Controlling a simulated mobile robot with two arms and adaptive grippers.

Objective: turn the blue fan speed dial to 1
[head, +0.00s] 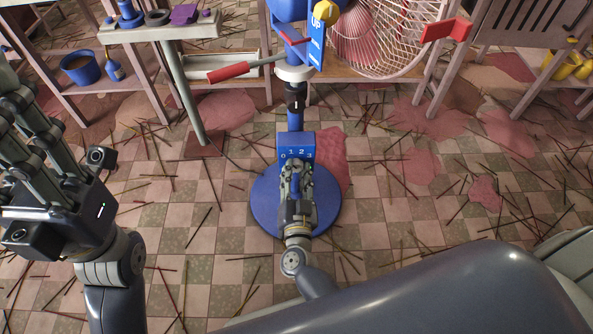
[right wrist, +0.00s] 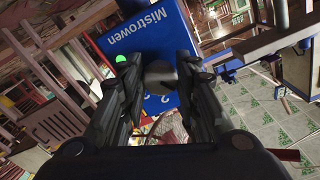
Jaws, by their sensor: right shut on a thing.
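The blue fan has a round base (head: 264,205) on the floor, and its control box (head: 296,139) bears the white marks 0, 1, 2, 3. My right gripper (head: 296,172) is at the front of this box and hides the dial in the head view. In the right wrist view, the dial (right wrist: 160,72) is a grey, rounded knob between the fingertips of my right gripper (right wrist: 158,82), which is shut on it. The box face (right wrist: 165,35) reads "Mistrowen". Which mark the dial points to cannot be told. My left gripper (head: 25,115) is at the far left, away from the fan, partly cut off.
A red-handled tool (head: 229,71) crosses near the fan's pole. A small table (head: 160,29) stands at the back left, and a white wire fan cage (head: 405,35) at the back right. Incense sticks and reddish stains cover the tiled floor. A green light (right wrist: 121,60) shows on the box.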

